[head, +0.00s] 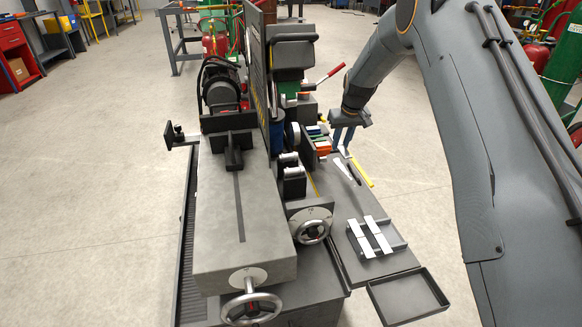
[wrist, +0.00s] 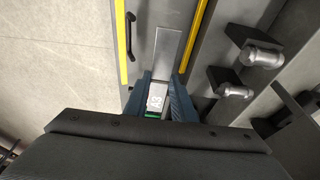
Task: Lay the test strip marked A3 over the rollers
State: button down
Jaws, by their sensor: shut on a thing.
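My gripper (head: 343,136) is at the right of the machine, above the side shelf. In the wrist view its blue fingers (wrist: 160,98) are shut on a grey test strip (wrist: 171,48). The strip carries a white label (wrist: 155,97) with a sideways mark that ends in 3; its first character is unclear. The strip points away from the gripper, apart from the rollers. Two short metal rollers on dark blocks, one (wrist: 262,54) and another (wrist: 236,91), are to the right in the wrist view. They also show in the head view (head: 293,171), left of the gripper.
Two pale strips (head: 361,240) lie across a dark rack (head: 398,245) on the shelf's near part. An empty dark tray (head: 408,296) is in front. Coloured blocks (head: 322,147) stand close to the gripper. A handwheel (head: 312,231) is at the machine's near side.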

jog(key=shift+s+a+f+p, duration=0.5)
jog(key=shift+s+a, duration=0.3)
jog(key=shift+a, duration=2.1)
jog(key=shift+s+a+f+p, duration=0.45)
jog(key=shift+s+a+f, duration=0.25)
jog(key=shift+a, duration=2.2)
jog(key=shift+s+a+f+p, duration=0.5)
jog(key=shift+s+a, duration=0.35)
jog(key=shift+a, duration=2.05)
jog(key=shift+f, duration=0.2)
jog(key=c, duration=1.5)
grip_release()
jog(key=shift+r, duration=0.1)
jog(key=b+v, duration=0.1)
jog(key=v, duration=1.1)
jog(key=shift+s+r, duration=0.1)
